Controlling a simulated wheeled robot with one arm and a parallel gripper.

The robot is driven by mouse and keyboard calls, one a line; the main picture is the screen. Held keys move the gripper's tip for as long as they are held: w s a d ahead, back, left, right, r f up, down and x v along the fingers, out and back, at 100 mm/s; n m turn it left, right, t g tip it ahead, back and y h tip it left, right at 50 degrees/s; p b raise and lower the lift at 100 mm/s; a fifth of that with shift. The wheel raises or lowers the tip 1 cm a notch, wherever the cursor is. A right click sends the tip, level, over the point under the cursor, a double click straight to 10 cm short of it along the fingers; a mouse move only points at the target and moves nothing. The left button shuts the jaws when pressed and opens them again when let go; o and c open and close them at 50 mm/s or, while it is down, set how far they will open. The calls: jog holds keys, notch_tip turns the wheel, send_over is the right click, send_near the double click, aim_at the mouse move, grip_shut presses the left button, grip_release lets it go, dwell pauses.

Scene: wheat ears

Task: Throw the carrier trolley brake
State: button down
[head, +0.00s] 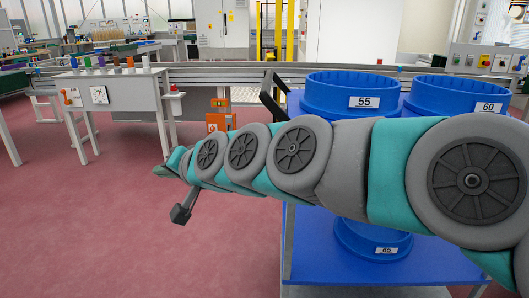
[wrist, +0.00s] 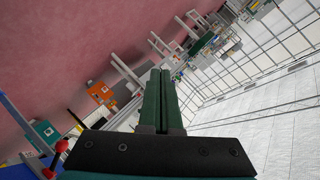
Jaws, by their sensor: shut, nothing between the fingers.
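The carrier trolley (head: 300,245) is blue and stands at the right in the head view, partly hidden behind my arm. Its black push handle (head: 271,97) rises at its left corner. In the wrist view a small lever with red ends (wrist: 60,144) shows at the lower left, beside blue parts; I cannot tell whether it is the brake. My gripper (wrist: 160,72) has two green fingers, shut together and empty, pointing away from the trolley parts. In the head view my gripper (head: 160,171) is at the arm's left end, over open floor, left of the trolley.
Blue tubs labelled 55 (head: 350,92) and 60 (head: 458,95) stand on the trolley, with one labelled 65 (head: 372,238) lower down. A conveyor rail (head: 230,73) and grey bench (head: 115,95) run behind. An orange box (head: 219,122) stands near. The red floor at left is clear.

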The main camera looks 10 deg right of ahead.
jog(key=w+r+m+t, duration=0.5)
jog(key=w+r, duration=0.3)
jog(key=w+d+r+m+t+h+b, duration=0.25)
jog(key=w+d+m+h, duration=0.35)
jog(key=w+m, duration=0.3)
jog(key=d+f+m+g+h+b, duration=0.1)
jog(key=d+f+m+g+h, duration=0.5)
jog(key=d+f+m+h, duration=0.6)
notch_tip(320, 180, down, 6)
jog(key=shift+w+d+r+m+h, duration=0.1)
jog(key=shift+w+d+m+h, duration=0.3)
jog(key=shift+d+m, duration=0.55)
jog(key=x, duration=1)
jog(key=shift+a, duration=0.15)
